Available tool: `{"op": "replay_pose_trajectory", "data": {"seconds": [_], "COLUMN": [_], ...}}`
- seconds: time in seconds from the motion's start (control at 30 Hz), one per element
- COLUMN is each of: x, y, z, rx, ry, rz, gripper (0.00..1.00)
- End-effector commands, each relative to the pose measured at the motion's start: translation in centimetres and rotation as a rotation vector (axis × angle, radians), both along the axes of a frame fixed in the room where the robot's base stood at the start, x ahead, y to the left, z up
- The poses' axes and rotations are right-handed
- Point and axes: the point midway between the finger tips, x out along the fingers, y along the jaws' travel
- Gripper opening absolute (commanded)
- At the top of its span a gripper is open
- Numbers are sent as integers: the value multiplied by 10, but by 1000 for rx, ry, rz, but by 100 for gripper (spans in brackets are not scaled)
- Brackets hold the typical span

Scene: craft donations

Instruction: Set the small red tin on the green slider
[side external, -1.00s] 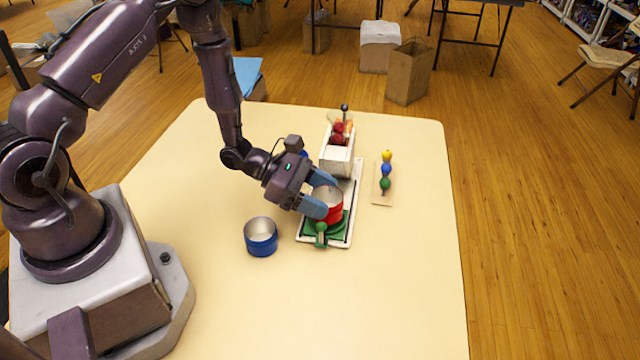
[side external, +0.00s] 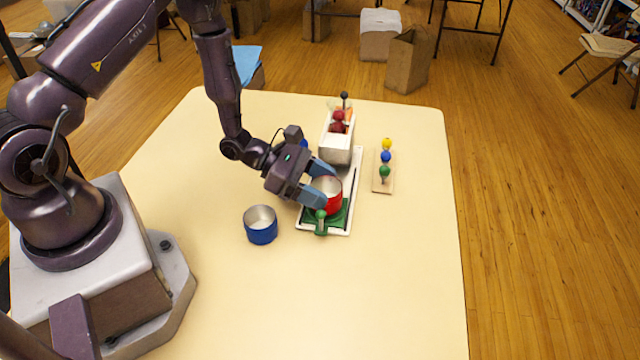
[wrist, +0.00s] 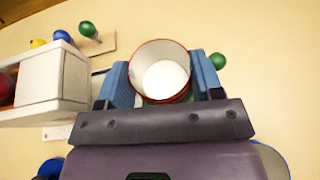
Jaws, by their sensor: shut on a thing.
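The small red tin (side external: 331,201) is an open, empty cup with a pale inside. My gripper (side external: 327,187) has its blue fingers shut on the tin's opposite sides, and the tin is upright. The green slider (side external: 340,218) is directly under the tin, on a white track (side external: 356,180), with a green knob (side external: 320,222) at its near end. I cannot tell whether the tin's base touches the slider. The wrist view looks into the tin (wrist: 164,80) between the fingers, with a bit of green showing beside it.
A blue tin (side external: 261,231) stands left of the track. A white bin (side external: 336,153) with red and orange items is at the track's far end. A wooden board (side external: 383,183) with yellow, blue and green balls lies to the right. The near tabletop (side external: 350,300) is clear.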

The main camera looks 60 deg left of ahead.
Motion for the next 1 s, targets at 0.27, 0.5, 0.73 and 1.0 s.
{"op": "replay_pose_trajectory", "data": {"seconds": [0.27,0.5,0.73,1.0], "x": [0,0,0,0], "y": [0,0,0,0], "z": [0,-1,-6,-11], "rx": [0,0,0,0], "ry": [0,0,0,0], "rz": [0,0,-1,0], "gripper": [37,37,37,37]}}
